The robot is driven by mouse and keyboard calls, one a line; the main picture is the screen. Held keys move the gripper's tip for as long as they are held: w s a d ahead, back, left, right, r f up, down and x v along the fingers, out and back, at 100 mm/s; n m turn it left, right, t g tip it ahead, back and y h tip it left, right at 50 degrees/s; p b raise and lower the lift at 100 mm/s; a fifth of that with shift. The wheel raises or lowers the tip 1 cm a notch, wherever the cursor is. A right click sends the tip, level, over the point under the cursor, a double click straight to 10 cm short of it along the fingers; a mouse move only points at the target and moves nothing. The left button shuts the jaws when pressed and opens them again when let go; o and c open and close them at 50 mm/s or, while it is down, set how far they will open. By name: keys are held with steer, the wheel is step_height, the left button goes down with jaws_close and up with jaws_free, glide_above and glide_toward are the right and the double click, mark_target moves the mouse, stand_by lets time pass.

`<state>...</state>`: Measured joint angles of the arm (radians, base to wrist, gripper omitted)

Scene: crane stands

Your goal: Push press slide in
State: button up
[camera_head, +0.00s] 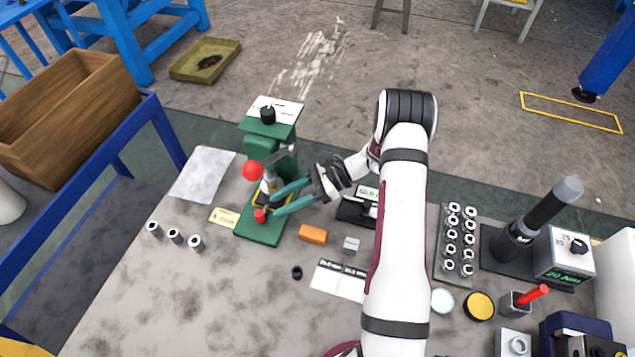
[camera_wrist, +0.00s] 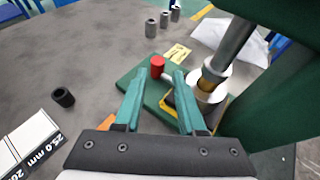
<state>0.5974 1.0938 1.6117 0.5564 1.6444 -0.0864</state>
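The green press (camera_head: 262,150) stands on the bench with a red ball (camera_head: 252,170) on its lever. A red knob (camera_head: 260,215), the slide's handle, stands at the front of its green base; it also shows in the wrist view (camera_wrist: 158,67). The slide (camera_head: 271,199), dark with a yellow edge, is under the ram and partly hidden by a finger. In the wrist view the steel ram (camera_wrist: 230,48) is above a white ring (camera_wrist: 213,94) with a brass-coloured part. My gripper (camera_head: 276,204) is open, teal fingers apart, with the red knob just beyond and between the fingertips (camera_wrist: 158,77).
Several grey sleeves (camera_head: 174,236) stand left of the press. A yellow card (camera_head: 224,217) and white sheet (camera_head: 203,174) lie nearby. An orange block (camera_head: 313,234), metal block (camera_head: 351,244), black ring (camera_head: 297,272) and size card (camera_head: 338,280) lie right and in front.

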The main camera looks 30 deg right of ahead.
steer(key=v, duration=0.9)
steer(key=shift+d, duration=0.35)
steer(key=shift+r, duration=0.1)
steer(key=s+a+r+n+g+h, duration=0.45)
steer(key=s+a+r+n, duration=0.3)
steer(key=a+r, duration=0.45)
steer(key=s+a+r+n+t+h, duration=0.1)
steer(key=s+a+n+h, duration=0.1)
steer(key=s, duration=0.6)
steer(key=s+a+n+h, duration=0.1)
steer(key=s+n+h, duration=0.4)
steer(key=s, duration=0.4)
steer(key=shift+s+a+r+t, duration=0.2)
steer(key=shift+a+r+t, duration=0.15)
steer(key=shift+a, duration=0.05)
